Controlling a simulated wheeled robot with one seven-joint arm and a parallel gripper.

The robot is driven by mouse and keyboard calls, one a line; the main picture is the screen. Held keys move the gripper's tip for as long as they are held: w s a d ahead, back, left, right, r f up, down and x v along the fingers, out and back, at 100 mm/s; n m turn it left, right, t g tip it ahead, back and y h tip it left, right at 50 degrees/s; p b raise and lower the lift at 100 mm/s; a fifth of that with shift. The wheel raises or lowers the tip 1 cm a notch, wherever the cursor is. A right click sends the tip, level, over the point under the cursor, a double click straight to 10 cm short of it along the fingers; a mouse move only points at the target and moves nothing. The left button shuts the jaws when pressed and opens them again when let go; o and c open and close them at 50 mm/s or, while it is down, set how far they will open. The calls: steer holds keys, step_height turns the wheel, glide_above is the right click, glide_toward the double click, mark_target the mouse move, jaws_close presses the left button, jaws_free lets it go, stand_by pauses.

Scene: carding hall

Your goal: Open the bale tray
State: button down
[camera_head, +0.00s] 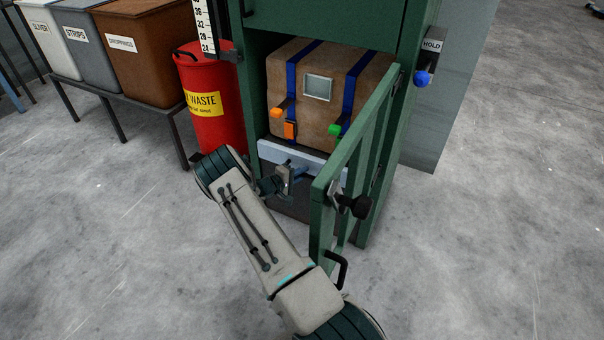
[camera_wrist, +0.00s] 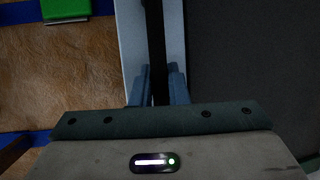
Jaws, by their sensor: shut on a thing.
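The bale tray shows its pale grey-blue front (camera_head: 272,153) low in the green cabinet, beneath the brown bale (camera_head: 296,72). In the wrist view, the tray front is a pale strip (camera_wrist: 134,40) beside the dark tray handle (camera_wrist: 155,45). My gripper (camera_head: 297,174) is at the tray front, partly hidden by my own wrist in the head view. In the wrist view, my gripper (camera_wrist: 158,88) has its blue-grey fingers on either side of the dark handle and is shut on it. How far out the tray stands is hard to tell.
The green barred door (camera_head: 328,225) stands open, close to the right of my arm. A red waste bin (camera_head: 208,105) stands left of the cabinet. Further left are bins on a dark stand (camera_head: 122,126). A blue-knobbed HOLD switch (camera_head: 423,78) is at right. The floor in front is clear.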

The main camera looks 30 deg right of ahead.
steer(key=s+a+p, duration=0.1)
steer(key=s+a, duration=0.5)
steer(key=a, duration=0.4)
steer(key=s+a+p, duration=0.2)
steer(key=s+a, duration=0.4)
steer(key=a, duration=0.5)
steer(key=s+a+p, duration=0.1)
steer(key=s+a, duration=0.6)
steer(key=a, duration=0.4)
steer(key=shift+a, duration=0.25)
steer(key=c, duration=1.4)
jaws_free()
steer(key=p+v, duration=0.2)
steer(key=v, duration=1.2)
